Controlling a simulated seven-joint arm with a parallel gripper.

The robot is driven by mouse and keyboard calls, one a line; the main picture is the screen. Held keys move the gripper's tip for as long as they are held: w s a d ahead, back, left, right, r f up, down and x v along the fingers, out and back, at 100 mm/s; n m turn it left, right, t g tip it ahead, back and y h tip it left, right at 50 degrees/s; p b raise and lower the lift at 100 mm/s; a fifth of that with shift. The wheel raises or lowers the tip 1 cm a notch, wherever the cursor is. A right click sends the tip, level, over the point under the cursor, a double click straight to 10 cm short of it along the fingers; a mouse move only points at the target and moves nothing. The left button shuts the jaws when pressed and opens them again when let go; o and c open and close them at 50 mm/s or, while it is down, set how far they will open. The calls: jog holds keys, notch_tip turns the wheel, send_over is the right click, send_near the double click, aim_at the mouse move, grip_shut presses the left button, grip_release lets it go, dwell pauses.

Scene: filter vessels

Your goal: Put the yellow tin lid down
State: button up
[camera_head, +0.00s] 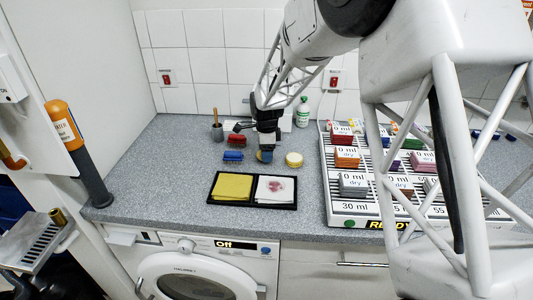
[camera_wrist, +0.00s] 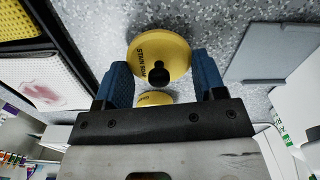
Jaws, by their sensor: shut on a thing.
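The yellow tin lid (camera_wrist: 160,50) shows in the wrist view, round, with dark lettering and a black knob in its middle. It lies between the two blue fingers of my gripper (camera_wrist: 162,78), which is shut on it. In the head view my gripper (camera_head: 266,155) is low over the counter, behind the black tray, and mostly hides the lid. I cannot tell whether the lid touches the counter.
A black tray (camera_head: 251,205) with a yellow cloth (camera_head: 232,187) and a stained white cloth (camera_head: 276,189) lies in front. A slotted rack (camera_head: 345,207) with labelled blocks stands right. The counter's left is clear.

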jog(key=shift+f, duration=0.55)
jog(key=shift+f, duration=0.15)
jog(key=o, duration=0.9)
notch_tip(320, 180, up, 12)
dwell(0.8)
jog(key=shift+r, duration=0.2)
